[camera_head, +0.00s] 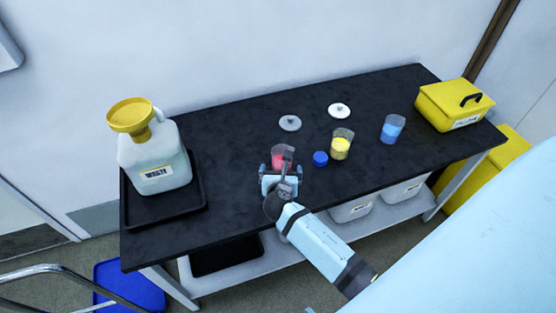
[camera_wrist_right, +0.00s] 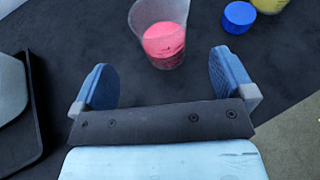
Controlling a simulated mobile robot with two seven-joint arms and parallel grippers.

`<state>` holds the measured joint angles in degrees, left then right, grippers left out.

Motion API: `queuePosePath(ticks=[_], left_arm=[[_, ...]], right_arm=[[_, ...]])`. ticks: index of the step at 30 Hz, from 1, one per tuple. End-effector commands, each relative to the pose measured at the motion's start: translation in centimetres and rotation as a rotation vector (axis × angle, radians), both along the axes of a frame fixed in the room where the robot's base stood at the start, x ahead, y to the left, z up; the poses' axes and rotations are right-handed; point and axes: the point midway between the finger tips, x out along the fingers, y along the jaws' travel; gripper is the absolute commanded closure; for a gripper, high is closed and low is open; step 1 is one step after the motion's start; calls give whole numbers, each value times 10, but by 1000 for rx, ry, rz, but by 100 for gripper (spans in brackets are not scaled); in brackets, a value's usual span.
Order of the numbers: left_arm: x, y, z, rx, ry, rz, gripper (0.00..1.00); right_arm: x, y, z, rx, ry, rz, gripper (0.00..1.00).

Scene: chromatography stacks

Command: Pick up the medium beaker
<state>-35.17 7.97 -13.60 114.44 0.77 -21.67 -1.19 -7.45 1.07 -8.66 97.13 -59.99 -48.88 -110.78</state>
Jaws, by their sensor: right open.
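Three clear beakers stand upright on the black bench: one with pink-red contents (camera_head: 281,152), one with yellow contents (camera_head: 341,146) and one with blue contents (camera_head: 392,129). I cannot tell for sure from size which is the medium one. My right gripper (camera_head: 278,176) is open and empty, on the near side of the pink beaker, partly hiding it. In the right wrist view the pink beaker (camera_wrist_right: 163,38) is beyond the open fingers (camera_wrist_right: 160,78), roughly centred between them and not held. The yellow beaker (camera_wrist_right: 271,4) is cut off at the top. My left gripper is not in view.
A blue cap (camera_head: 320,159) lies between the pink and yellow beakers. Two pale discs (camera_head: 290,123) (camera_head: 339,111) lie behind. A waste jug with yellow funnel (camera_head: 158,165) stands on a black tray (camera_head: 197,196) at left; a yellow case (camera_head: 452,104) is at right.

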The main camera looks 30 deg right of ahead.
Motion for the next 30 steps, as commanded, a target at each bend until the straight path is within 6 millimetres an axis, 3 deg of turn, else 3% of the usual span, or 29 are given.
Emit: queuePosePath(ticks=[3,11,19,29,30], left_arm=[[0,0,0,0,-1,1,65],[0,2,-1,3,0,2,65],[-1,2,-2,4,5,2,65],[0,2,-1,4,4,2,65],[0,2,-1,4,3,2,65]], right_arm=[[16,-12,-7,-1,-1,0,0],[31,-23,-12,2,-2,1,0],[62,-47,-17,3,-2,0,0],[69,-52,-21,3,-1,1,0],[69,-52,-21,3,-1,1,5]])
